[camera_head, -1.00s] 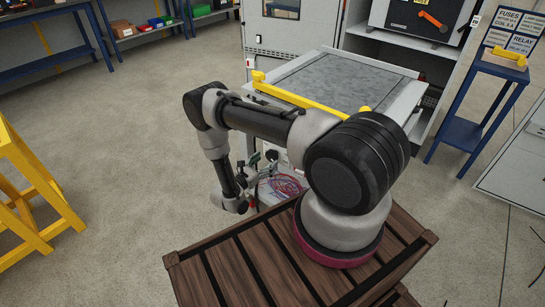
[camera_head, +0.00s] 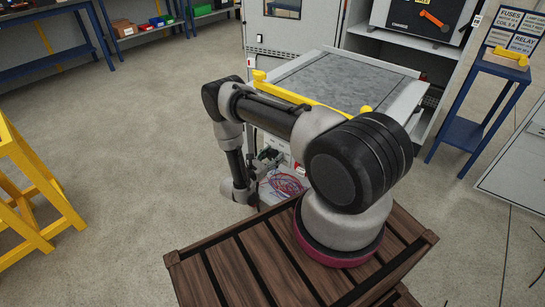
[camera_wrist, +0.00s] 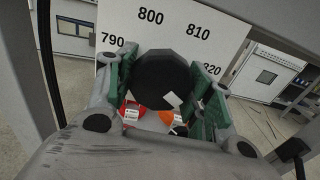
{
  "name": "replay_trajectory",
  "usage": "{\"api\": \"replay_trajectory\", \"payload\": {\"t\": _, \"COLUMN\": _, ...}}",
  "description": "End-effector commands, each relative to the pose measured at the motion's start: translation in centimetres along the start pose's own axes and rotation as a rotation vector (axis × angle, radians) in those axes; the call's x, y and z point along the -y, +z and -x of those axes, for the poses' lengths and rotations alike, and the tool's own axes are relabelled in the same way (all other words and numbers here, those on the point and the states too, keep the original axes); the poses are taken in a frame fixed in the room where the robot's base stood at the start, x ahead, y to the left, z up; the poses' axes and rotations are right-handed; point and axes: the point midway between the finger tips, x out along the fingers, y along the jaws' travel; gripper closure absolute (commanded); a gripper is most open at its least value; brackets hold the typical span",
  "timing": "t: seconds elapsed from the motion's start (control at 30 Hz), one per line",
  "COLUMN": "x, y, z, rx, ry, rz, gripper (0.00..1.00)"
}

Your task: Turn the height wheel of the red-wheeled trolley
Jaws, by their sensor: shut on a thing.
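The trolley has a grey flat top (camera_head: 345,80) with a yellow bar (camera_head: 310,101) along its near edge, and stands ahead of my arm. My gripper (camera_head: 268,159) is low at the trolley's near side, partly hidden by my arm. In the wrist view, my gripper's green-padded fingers (camera_wrist: 163,88) are shut on a dark round knob (camera_wrist: 165,78). A white scale plate (camera_wrist: 172,22) marked 790 to 820 stands just behind the knob. Red (camera_wrist: 131,112) and orange parts show below the knob, mostly hidden. The wheel's full rim is not visible.
A red-and-blue round marking (camera_head: 286,182) shows low beside my gripper. A yellow frame (camera_head: 25,195) stands at left and a blue stand (camera_head: 486,105) at right. Open cabinets are behind the trolley.

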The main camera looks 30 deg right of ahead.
Motion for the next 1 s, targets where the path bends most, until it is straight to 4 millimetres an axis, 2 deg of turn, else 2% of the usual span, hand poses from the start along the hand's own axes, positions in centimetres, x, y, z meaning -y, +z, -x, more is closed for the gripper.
{"api": "replay_trajectory", "payload": {"t": 0.37, "x": 0.05, "y": 0.0, "z": 0.01, "rx": 0.0, "ry": 0.0, "rz": 0.105, "gripper": 0.72}}
{"api": "replay_trajectory", "payload": {"t": 1.0, "x": 0.2, "y": 0.06, "z": 0.02, "rx": 0.0, "ry": 0.001, "rz": 0.677, "gripper": 0.72}}
